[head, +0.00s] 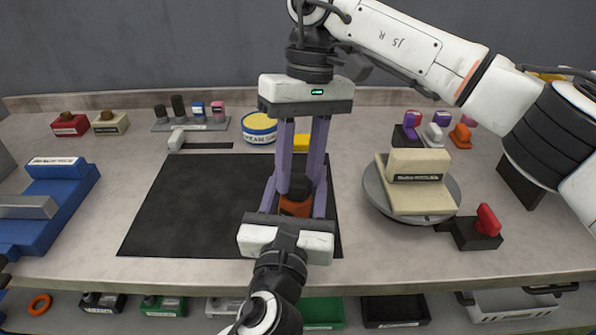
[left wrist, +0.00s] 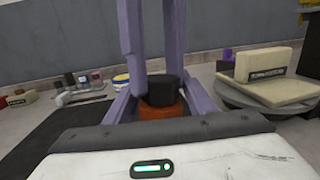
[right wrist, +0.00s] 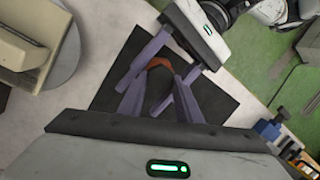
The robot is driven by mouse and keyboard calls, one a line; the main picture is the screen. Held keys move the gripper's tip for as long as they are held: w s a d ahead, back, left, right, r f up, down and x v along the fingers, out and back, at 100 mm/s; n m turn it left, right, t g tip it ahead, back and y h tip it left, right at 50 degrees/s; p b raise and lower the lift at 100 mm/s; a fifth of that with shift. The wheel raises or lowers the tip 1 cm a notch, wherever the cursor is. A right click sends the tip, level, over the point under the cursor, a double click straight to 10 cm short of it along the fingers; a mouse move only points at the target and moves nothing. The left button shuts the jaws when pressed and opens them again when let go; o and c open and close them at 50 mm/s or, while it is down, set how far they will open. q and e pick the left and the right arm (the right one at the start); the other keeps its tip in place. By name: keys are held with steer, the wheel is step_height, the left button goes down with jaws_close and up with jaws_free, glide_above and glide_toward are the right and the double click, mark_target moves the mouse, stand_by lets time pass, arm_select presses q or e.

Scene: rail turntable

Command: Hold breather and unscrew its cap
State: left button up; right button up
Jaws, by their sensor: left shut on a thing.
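The breather (head: 295,207) is an orange body with a black cap (head: 300,187) on top, upright above the dark mat. In the left wrist view the orange body (left wrist: 160,113) and the cap (left wrist: 164,92) show close ahead. My left gripper (head: 295,198) reaches in from the front with its purple fingers on both sides of the orange body, shut on it. My right gripper (head: 300,180) points down from above, its fingers apart at either side of the cap. Whether they touch the cap is hard to tell. In the right wrist view the breather (right wrist: 159,64) is mostly hidden between fingers.
The dark mat (head: 180,205) is clear at left. A round turntable (head: 452,190) with a beige block stands to the right, beside a red-handled black piece (head: 487,224). A yellow-topped tin (head: 259,128) and small coloured items stand behind. A blue device (head: 50,205) sits far left.

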steer(key=shift+w+d+r+m+t, duration=0.3)
steer(key=shift+w+d+r, duration=0.15)
steer(key=shift+r, duration=0.3)
steer(key=m, duration=0.3)
steer(key=shift+s+m+y, duration=0.25)
steer(key=shift+m+y, duration=0.05)
steer(key=shift+s+a+f+m+t, duration=0.1)
steer(key=shift+a+m+t, duration=0.1)
steer(key=shift+m, duration=0.3)
steer(key=shift+a+f+m+t, duration=0.1)
steer(key=shift+m+t, duration=0.1)
steer(key=shift+m, duration=0.3)
steer(key=m, duration=0.4)
steer(key=m+t, duration=0.1)
steer(key=m, duration=0.1)
steer(key=shift+s, duration=0.3)
steer(key=m, duration=0.4)
steer(key=m+t, duration=0.1)
steer(key=m, duration=0.1)
steer(key=shift+s+a, duration=0.2)
steer(key=shift+a, duration=0.1)
steer(key=m, duration=0.6)
steer(key=shift+a+t+h, duration=0.25)
steer(key=shift+t+h, duration=0.15)
steer(key=shift+n, duration=0.4)
steer(key=shift+f, duration=0.1)
